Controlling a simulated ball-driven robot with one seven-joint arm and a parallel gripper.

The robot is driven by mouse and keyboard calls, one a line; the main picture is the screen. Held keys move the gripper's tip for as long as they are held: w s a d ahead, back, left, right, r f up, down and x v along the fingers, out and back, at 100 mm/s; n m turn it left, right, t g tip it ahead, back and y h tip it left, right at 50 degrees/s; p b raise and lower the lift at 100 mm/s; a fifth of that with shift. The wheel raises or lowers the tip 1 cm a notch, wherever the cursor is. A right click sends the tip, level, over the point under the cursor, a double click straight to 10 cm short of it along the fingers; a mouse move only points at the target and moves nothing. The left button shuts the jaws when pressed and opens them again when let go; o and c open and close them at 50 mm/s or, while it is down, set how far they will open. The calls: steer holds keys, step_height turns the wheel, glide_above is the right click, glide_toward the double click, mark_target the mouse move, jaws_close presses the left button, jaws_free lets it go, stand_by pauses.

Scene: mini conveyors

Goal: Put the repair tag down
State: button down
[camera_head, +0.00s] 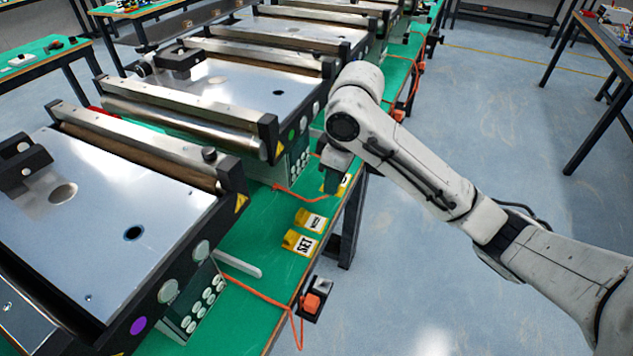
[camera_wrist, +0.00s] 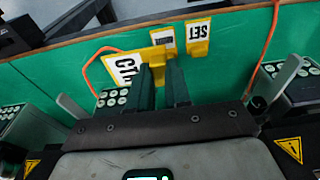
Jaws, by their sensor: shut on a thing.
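My gripper (camera_head: 332,182) is low over the green bench edge, between the two nearest conveyors. In the wrist view its dark fingers (camera_wrist: 161,72) are shut on a yellow tag with a white label (camera_wrist: 126,67). The fingers cover part of the lettering, so I cannot read the whole word. In the head view only a bit of this tag (camera_head: 344,186) shows beside the fingers. I cannot tell whether it touches the bench. Two other yellow tags lie on the bench nearby: one marked SET (camera_head: 299,243) and one with small dark lettering (camera_head: 310,221).
The green bench top (camera_head: 252,235) is a narrow strip beside the conveyors (camera_head: 110,210). Orange cords (camera_head: 262,292) cross it and hang over its edge. Button boxes (camera_head: 196,305) stand against the conveyors. A pale lever (camera_head: 238,263) sticks out near the SET tag. Open floor lies right.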

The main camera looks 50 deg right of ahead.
steer(key=w+d+f+b, duration=0.3)
steer(key=w+f+b, duration=0.1)
steer(key=w, duration=0.2)
steer(key=b, duration=0.3)
glide_toward(315, 190)
steer(key=shift+a+f, duration=0.45)
steer(key=shift+f, duration=0.35)
steer(key=shift+w+d+f, duration=0.15)
steer(key=shift+w+f, duration=0.05)
steer(key=shift+w+d+f, duration=0.2)
steer(key=shift+w+f, duration=0.1)
steer(key=shift+f, duration=1.7)
steer(key=c, duration=1.1)
jaws_free()
steer(key=shift+f, duration=0.1)
